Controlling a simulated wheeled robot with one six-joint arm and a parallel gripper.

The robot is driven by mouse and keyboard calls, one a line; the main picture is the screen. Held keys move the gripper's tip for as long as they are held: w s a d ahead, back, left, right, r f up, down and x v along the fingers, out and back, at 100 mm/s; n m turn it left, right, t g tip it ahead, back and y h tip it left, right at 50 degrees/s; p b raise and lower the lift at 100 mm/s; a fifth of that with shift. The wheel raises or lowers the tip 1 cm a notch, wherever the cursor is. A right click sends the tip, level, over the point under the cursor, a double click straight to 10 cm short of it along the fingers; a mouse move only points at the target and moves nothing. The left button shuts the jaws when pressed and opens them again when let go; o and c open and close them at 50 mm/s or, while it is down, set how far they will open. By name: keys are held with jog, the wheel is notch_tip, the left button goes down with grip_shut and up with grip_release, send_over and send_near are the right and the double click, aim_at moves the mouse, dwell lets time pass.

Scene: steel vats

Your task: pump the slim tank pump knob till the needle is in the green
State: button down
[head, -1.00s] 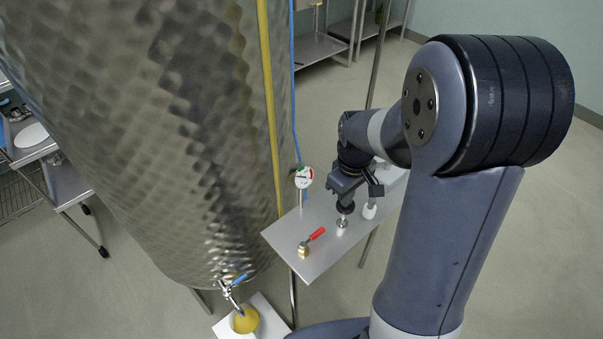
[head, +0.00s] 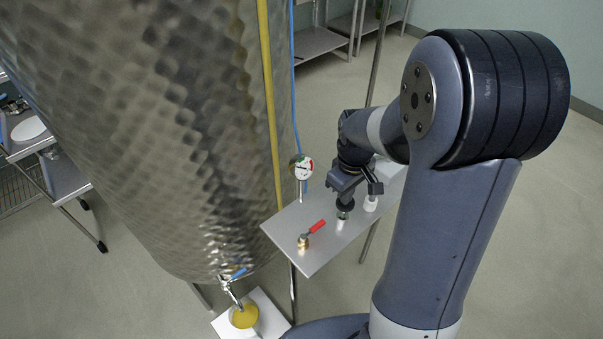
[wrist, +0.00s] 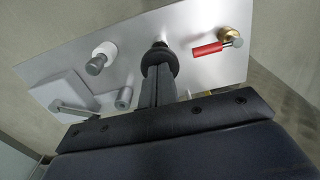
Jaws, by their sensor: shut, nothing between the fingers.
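The pump knob (head: 345,207) is a dark round knob on a pale metal base, standing upright on a steel shelf (head: 295,258) beside the tank. My gripper (head: 344,200) is shut, pointing down with its fingertips at the top of the knob. In the wrist view the closed fingers (wrist: 158,72) overlap the dark knob (wrist: 159,52) and hide part of it; whether they touch cannot be told for sure. The gauge (head: 301,168) is a small white dial with red and green marks on a post at the shelf's tank side.
A brass valve with a red lever (head: 314,228) sits near the shelf's front end. A white fitting (head: 371,203) stands close behind the knob. The quilted steel vat (head: 170,130) fills the left, with a blue-handled tap (head: 236,277) low down.

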notch_tip(320, 180, down, 4)
jog(key=shift+r+b, duration=0.1)
jog(key=shift+b, duration=1.05)
notch_tip(320, 180, up, 6)
jog(key=p, duration=0.5)
dwell(1.0)
dwell(0.6)
dwell(1.5)
jog(key=shift+r, duration=0.1)
dwell(0.5)
jog(key=shift+r+p, duration=2.4)
jog(key=shift+r, duration=0.55)
